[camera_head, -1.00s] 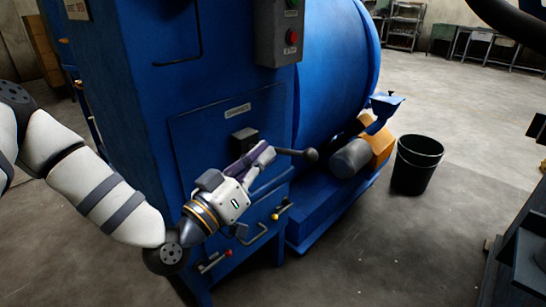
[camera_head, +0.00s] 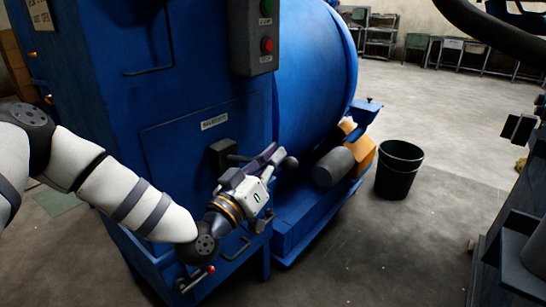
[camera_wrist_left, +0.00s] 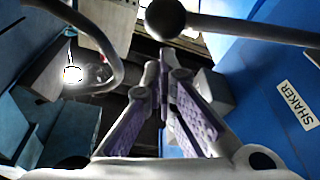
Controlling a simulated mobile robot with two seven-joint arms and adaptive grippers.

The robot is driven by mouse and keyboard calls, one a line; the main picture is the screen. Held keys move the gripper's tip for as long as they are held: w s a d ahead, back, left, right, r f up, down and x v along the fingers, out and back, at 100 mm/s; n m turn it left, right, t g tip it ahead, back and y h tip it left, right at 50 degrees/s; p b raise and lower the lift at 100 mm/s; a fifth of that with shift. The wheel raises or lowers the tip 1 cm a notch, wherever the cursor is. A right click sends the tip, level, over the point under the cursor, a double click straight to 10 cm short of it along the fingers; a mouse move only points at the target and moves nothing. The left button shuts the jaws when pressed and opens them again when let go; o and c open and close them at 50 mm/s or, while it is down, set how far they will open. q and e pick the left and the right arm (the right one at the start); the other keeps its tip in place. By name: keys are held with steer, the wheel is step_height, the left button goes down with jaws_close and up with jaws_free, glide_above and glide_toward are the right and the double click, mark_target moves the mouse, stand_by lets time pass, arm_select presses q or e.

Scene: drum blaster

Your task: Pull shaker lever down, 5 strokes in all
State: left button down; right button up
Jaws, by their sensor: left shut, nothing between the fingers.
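The shaker lever is a dark rod with a black ball knob (camera_head: 291,163), standing out from a dark mount (camera_head: 222,153) on the blue machine's front. It is roughly level in the head view. My left gripper (camera_head: 274,152) is shut and empty, its fingers beside the lever near the knob and hiding part of the rod. In the left wrist view the shut fingertips (camera_wrist_left: 165,62) lie apart from the knob (camera_wrist_left: 165,18) and rod, which cross the upper part of the picture. A SHAKER label (camera_wrist_left: 297,105) is on the blue panel there. My right gripper is not in view.
A control box (camera_head: 255,35) with green and red buttons is above the lever. Small handles with a red knob (camera_head: 211,269) are below it. The large blue drum (camera_head: 315,75) and a black bucket (camera_head: 399,169) are to the right. Open floor lies in front.

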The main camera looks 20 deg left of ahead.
arm_select(q)
steer(key=shift+f, duration=0.1)
step_height(320, 180, down, 14)
steer(key=d+m+h+b, duration=0.1)
steer(key=m+h+b, duration=0.1)
steer(key=m, duration=0.6)
steer(key=shift+s+d+m+g+h+b, duration=0.25)
steer(key=shift+s+m+g+h+b, duration=0.1)
steer(key=shift+m+g+b, duration=0.1)
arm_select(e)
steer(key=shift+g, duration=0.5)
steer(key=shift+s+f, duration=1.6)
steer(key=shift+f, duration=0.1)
